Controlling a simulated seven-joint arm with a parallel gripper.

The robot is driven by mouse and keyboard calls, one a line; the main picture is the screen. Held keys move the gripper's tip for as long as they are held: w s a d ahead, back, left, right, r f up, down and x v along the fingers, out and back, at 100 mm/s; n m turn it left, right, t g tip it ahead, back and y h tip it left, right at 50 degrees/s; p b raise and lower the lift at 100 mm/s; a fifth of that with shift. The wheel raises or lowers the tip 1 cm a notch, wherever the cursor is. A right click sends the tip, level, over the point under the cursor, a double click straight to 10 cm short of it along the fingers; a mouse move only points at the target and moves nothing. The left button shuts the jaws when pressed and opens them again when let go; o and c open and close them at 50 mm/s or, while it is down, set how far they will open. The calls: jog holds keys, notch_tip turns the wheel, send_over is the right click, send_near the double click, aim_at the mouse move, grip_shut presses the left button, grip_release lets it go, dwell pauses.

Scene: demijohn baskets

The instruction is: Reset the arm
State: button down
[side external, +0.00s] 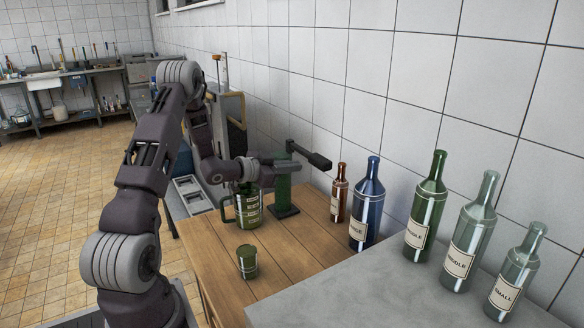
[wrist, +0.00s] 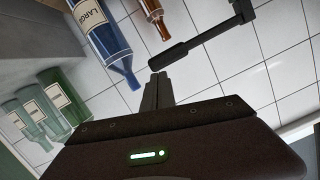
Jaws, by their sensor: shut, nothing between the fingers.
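My gripper (side external: 274,160) is held level above the wooden table (side external: 300,250), beside the head of a green stand with a black lever (side external: 312,156). In the wrist view its two fingers (wrist: 157,82) are together with nothing between them. The black lever (wrist: 190,48) passes just beyond the fingertips there; I cannot tell whether they touch. My arm is bent, rising from the left and reaching right over the table. The stand's base sits on the table.
A green marked jug (side external: 248,208) stands below my gripper, with a small green cup (side external: 247,262) nearer the front. A brown bottle (side external: 339,192) and a blue bottle (side external: 367,205) stand right. Several greenish bottles (side external: 425,205) line the grey counter (side external: 350,285). A tiled wall is behind.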

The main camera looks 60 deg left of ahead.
jog(key=w+d+r+g+y, duration=0.2)
jog(key=d+r, duration=0.2)
jog(key=r, duration=0.3)
jog(key=s+d+r+n+g+y, duration=0.1)
jog(key=s+d+r+n+g, duration=0.15)
jog(key=s+d+r, duration=0.6)
jog(key=s+d+f+g+h, duration=0.3)
jog(key=s+d+g+h, duration=0.1)
jog(key=s+d, duration=1.6)
jog(key=s+g, duration=0.1)
jog(key=s, duration=0.3)
